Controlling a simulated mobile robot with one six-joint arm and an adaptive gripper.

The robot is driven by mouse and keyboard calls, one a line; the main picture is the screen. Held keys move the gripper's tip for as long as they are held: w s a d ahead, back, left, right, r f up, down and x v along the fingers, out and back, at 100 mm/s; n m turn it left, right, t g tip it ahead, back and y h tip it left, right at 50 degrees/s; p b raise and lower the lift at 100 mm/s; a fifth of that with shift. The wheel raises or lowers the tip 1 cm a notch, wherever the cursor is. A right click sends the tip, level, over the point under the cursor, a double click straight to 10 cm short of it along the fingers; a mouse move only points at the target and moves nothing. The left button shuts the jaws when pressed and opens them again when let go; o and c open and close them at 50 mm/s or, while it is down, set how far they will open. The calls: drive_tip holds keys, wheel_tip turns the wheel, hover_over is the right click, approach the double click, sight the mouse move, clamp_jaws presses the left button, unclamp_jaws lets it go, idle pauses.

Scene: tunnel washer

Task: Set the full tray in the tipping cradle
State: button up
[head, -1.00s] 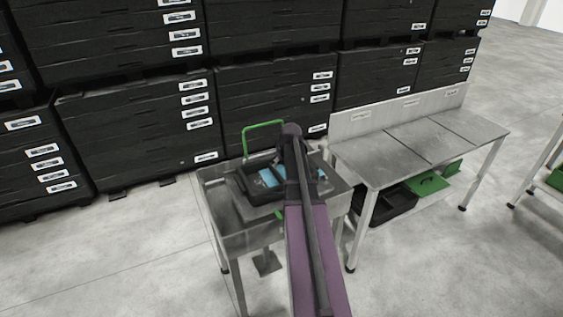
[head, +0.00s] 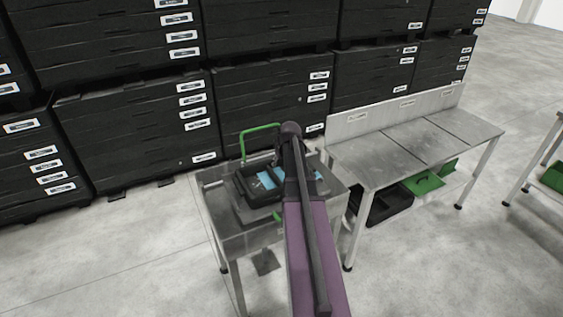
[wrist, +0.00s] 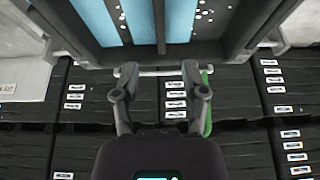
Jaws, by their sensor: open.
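A black tray (head: 249,190) holding light-blue pieces is over the metal stand (head: 240,241), where a green handle frame (head: 245,143) rises behind it. I cannot tell whether the tray is seated in the cradle or above it. My purple arm hides the tray's right part and my gripper in the head view. In the wrist view my gripper (wrist: 158,76) is open, its two fingers apart near a pale bar (wrist: 160,72) below the tray (wrist: 232,32). Blue strips show in the tray. A green upright (wrist: 206,105) is just right of the fingers.
A metal bench (head: 390,150) stands right of the stand, with black and green trays (head: 425,182) beneath it. Stacks of black labelled crates (head: 135,120) line the back. Floor is free in front. Another table stands at the far right.

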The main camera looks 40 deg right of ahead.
drive_tip(key=shift+a, duration=0.1)
idle(0.3)
drive_tip(key=s+a+f+n+g+y, duration=0.1)
drive_tip(key=s+a+g, duration=0.1)
drive_tip(key=a, duration=2.1)
drive_tip(key=s+a+g, duration=0.1)
drive_tip(key=s+a, duration=0.4)
drive_tip(key=a, duration=0.4)
drive_tip(key=s+a+n+g, duration=0.1)
drive_tip(key=s+a, duration=0.4)
drive_tip(key=a, duration=0.4)
drive_tip(key=shift+s+a+f+n, duration=0.2)
drive_tip(key=shift+a+n, duration=0.1)
drive_tip(key=shift+f+b, duration=0.7)
